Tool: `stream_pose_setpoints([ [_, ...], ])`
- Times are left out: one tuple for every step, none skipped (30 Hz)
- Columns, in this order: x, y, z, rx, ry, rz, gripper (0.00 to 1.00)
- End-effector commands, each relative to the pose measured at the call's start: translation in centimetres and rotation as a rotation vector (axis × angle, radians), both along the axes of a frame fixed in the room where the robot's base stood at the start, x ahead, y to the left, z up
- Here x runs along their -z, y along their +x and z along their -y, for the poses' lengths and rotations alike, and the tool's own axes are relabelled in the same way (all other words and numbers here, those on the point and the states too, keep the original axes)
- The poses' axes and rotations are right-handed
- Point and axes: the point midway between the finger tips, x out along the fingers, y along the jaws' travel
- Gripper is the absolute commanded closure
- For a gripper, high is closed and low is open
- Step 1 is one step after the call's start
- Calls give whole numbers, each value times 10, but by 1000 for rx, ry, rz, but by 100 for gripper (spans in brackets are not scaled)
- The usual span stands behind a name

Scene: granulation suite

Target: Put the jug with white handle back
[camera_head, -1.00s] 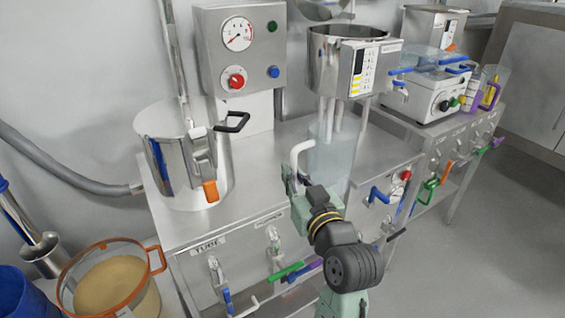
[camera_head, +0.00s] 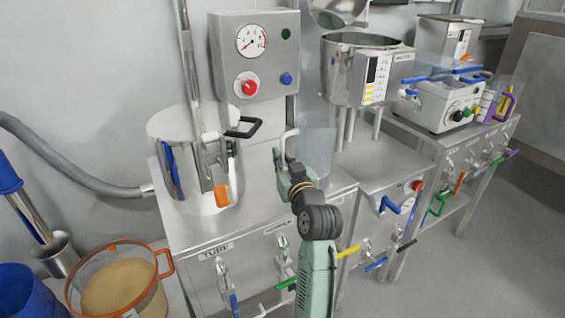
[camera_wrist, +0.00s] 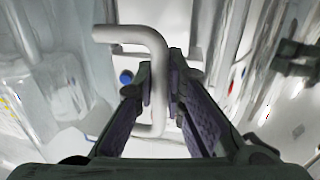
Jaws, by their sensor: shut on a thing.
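The clear jug (camera_head: 315,150) with a white handle is upright over the steel bench, left of the mixing bowl. Its white handle (camera_head: 288,137) faces left, towards my gripper (camera_head: 284,166). In the wrist view the white handle (camera_wrist: 158,75) runs between the two fingers of my gripper (camera_wrist: 165,92), which is shut on it. The jug's body is hard to make out in the wrist view. I cannot tell whether the jug's base touches the bench.
A steel pot (camera_head: 190,165) stands to the left on the bench. A gauge panel (camera_head: 255,55) is behind. A mixing bowl (camera_head: 345,75) is to the right. A tub with an orange rim (camera_head: 120,285) is at lower left. Handled tools hang along the bench front.

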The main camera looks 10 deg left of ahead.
Motion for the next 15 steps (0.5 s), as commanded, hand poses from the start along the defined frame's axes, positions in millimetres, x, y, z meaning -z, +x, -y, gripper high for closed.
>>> stream_pose_setpoints([
  [8,0,0,0,1,-4,100],
  [12,0,0,-1,1,-4,100],
  [16,0,0,0,1,-3,100],
  [17,0,0,0,1,0,100],
  [17,-1,0,0,0,1,100],
  [17,0,0,0,0,2,100],
  [17,0,0,0,0,3,100],
  [17,0,0,0,0,2,100],
  [17,0,0,0,0,2,100],
  [17,-1,0,0,0,2,100],
  [17,-1,0,0,0,2,100],
  [19,-1,0,0,0,2,100],
  [20,-1,0,0,0,2,100],
  [21,-1,0,0,0,2,100],
  [22,0,0,0,0,1,89],
])
